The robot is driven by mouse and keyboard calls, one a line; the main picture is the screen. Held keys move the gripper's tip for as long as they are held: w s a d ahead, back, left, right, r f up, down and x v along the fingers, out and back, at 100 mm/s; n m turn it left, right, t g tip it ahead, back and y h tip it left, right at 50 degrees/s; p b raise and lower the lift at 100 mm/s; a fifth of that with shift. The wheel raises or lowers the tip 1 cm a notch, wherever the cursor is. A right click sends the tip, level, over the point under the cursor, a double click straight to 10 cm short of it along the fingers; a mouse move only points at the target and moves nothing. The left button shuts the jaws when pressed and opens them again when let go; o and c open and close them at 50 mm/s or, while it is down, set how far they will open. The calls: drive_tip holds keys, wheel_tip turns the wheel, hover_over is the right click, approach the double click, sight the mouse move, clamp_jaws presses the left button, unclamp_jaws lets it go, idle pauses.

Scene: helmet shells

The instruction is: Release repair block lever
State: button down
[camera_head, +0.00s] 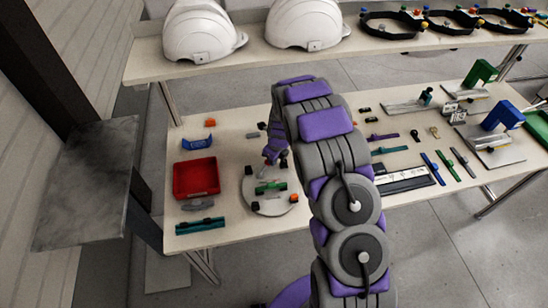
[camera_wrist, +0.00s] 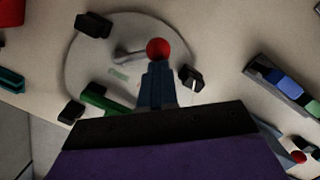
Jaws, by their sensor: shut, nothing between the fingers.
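The repair block is a round grey plate (camera_head: 262,207) on the table, and it fills the upper middle of the wrist view (camera_wrist: 85,50). Its lever is a thin grey rod ending in a red ball knob (camera_wrist: 158,48). Black clamp blocks (camera_wrist: 93,25) sit around the plate, and a green part (camera_wrist: 98,97) lies at its lower left. My gripper (camera_wrist: 158,68) is shut and empty, its fingertips close against the near side of the red knob in the picture. I cannot tell whether they touch. In the head view my gripper (camera_head: 271,157) is over the plate's far part.
A red bin (camera_head: 196,178) stands left of the plate, with a teal part (camera_head: 200,226) in front. Green and blue strips and metal fixtures (camera_head: 495,145) lie at the right. White helmet shells (camera_head: 201,32) stand on the shelf behind. A dark post (camera_head: 65,75) rises at the left.

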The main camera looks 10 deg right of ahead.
drive_tip(key=w+n+p, duration=0.1)
drive_tip(key=a+n+p, duration=0.1)
drive_tip(key=n, duration=0.1)
drive_tip(key=shift+w+n+g+p, duration=0.3)
drive_tip(key=shift+w, duration=0.05)
drive_tip(key=n, duration=0.2)
drive_tip(key=w+a+n+p, duration=0.1)
drive_tip(key=shift+w+a+n+g+y+p, duration=0.1)
drive_tip(key=shift+a+n+g+y+p, duration=0.1)
drive_tip(key=shift+n+g+y+p, duration=0.15)
drive_tip(key=shift+a, duration=0.15)
drive_tip(key=shift+w+a+f, duration=0.1)
drive_tip(key=shift+a, duration=0.05)
drive_tip(key=shift+d+r+p, duration=0.3)
drive_tip(key=shift+d+p, duration=0.1)
drive_tip(key=shift+d, duration=0.15)
drive_tip(key=shift+s+d+r+p, duration=0.2)
drive_tip(key=shift+d+r, duration=0.15)
drive_tip(key=shift+d, duration=0.25)
drive_tip(key=shift+s+d+r+p, duration=0.15)
drive_tip(key=shift+d+r, duration=0.2)
drive_tip(key=shift+d, duration=0.2)
wheel_tip(320, 180, up, 10)
drive_tip(key=d, duration=0.2)
drive_tip(key=shift+s+f, duration=0.15)
